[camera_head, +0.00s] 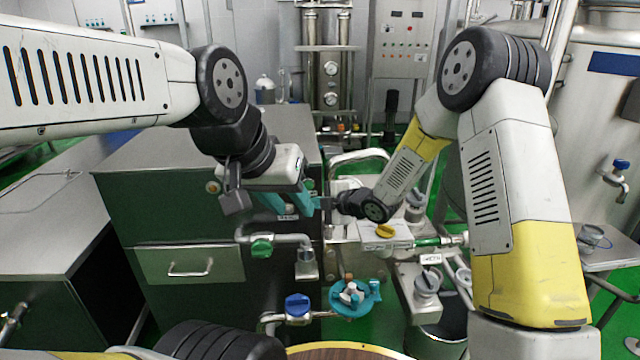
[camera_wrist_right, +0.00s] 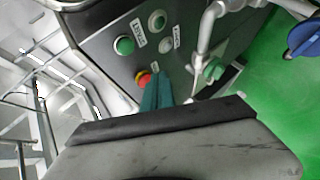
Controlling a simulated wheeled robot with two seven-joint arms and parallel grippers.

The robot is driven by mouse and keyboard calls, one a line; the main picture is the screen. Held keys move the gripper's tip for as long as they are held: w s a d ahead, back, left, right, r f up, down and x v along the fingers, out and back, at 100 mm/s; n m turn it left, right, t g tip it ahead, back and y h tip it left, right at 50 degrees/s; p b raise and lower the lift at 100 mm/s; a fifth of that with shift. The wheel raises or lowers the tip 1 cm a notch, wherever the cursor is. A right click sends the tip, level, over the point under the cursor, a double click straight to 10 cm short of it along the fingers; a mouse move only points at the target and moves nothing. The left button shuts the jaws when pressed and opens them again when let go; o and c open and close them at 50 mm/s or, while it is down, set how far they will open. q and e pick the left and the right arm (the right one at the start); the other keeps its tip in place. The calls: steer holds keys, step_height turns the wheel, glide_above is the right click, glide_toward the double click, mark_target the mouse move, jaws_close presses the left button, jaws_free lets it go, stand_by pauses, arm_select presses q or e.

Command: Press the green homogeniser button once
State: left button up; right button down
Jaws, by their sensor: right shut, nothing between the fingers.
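The green button (camera_wrist_right: 124,45) is a round cap in a pale ring on a dark panel (camera_wrist_right: 100,22) in the right wrist view.
A second button (camera_wrist_right: 157,20) and a white one (camera_wrist_right: 165,44) sit on the same panel. Pipework with a green valve handle (camera_head: 262,248) and a blue valve handle (camera_head: 297,304) stands before the dark cabinet (camera_head: 185,222). A tank (camera_head: 600,110) stands at right.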

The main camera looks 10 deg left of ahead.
steer(key=w+a, duration=0.1)
steer(key=w, duration=0.5)
steer(key=shift+a, duration=0.35)
steer(key=shift+w, duration=0.15)
stand_by(1.6)
steer(key=shift+w+a, duration=0.1)
steer(key=shift+w, duration=0.2)
steer(key=shift+w+a, duration=0.15)
steer(key=shift+w, duration=0.25)
stand_by(0.6)
steer(key=shift+s, duration=0.1)
steer(key=shift+s+d, duration=0.25)
steer(key=shift+s, duration=0.5)
steer(key=s, duration=0.2)
steer(key=s+d, duration=0.1)
steer(key=s, duration=0.1)
steer(key=shift+s+d, duration=0.2)
steer(key=shift+s, duration=0.2)
